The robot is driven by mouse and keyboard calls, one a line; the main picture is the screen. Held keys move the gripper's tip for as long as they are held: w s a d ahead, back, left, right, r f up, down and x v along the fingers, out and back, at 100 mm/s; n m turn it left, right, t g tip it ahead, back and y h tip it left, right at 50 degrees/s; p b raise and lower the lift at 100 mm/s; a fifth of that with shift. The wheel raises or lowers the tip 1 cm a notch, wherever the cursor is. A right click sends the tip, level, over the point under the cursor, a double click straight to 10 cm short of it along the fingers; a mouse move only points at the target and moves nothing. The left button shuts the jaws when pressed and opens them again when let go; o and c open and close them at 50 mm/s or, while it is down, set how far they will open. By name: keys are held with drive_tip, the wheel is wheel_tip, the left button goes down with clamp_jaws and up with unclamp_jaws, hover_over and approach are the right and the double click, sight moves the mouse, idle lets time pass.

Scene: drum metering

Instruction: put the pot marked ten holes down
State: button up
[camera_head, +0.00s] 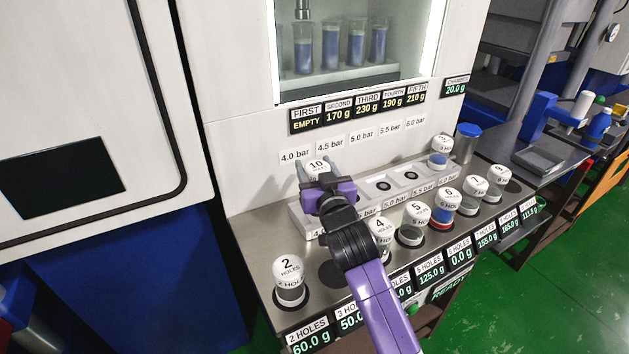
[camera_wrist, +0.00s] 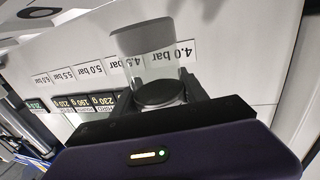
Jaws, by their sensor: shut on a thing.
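In the wrist view the clear pot (camera_wrist: 146,50) is between the fingers, in front of the 4.0 and 4.5 bar labels. My gripper and arm hide the rack beneath it, so I cannot tell whether its base touches the rack.
Two rack places (camera_head: 383,186) (camera_head: 411,175) look empty; another pot (camera_head: 438,158) stands at the 6.0 bar end. A front row runs from the two-holes pot (camera_head: 290,283) past an empty round place (camera_head: 333,273) to several capped pots. A blue-lidded container (camera_head: 467,143) stands behind.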

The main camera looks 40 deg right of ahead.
drive_tip(key=shift+f, duration=1.9)
drive_tip(key=shift+f+b, duration=0.2)
drive_tip(key=shift+b, duration=0.15)
drive_tip(key=o, duration=1.6)
drive_tip(key=shift+r, duration=0.1)
drive_tip(key=shift+s+r, duration=0.1)
drive_tip(key=shift+b+v, duration=0.95)
drive_tip(key=shift+v, duration=5)
